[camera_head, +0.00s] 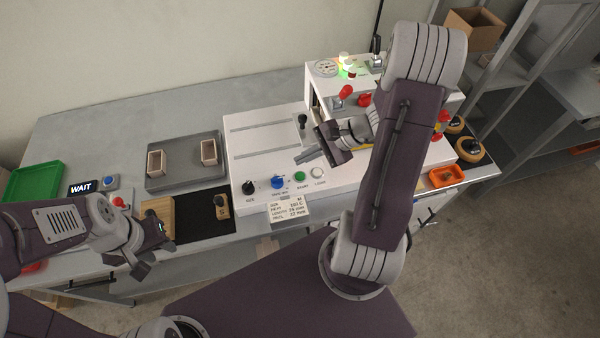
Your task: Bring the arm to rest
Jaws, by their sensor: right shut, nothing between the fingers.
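My right arm reaches up and over the white machine (260,166). Its gripper (305,156) is shut and empty, in front of the machine's raised rear part and above its flat top. My left gripper (158,250) is at the lower left, over the front edge of the bench near a wooden block. I see nothing clearly held in it, and its finger gap is unclear from this angle.
A grey tray (184,180) holds two small box frames. A green tray (32,180) and a WAIT sign (81,187) stand at left. Red-knobbed levers (345,92) rise near my right forearm. An orange bin (446,177) sits at right, beside shelving (512,72).

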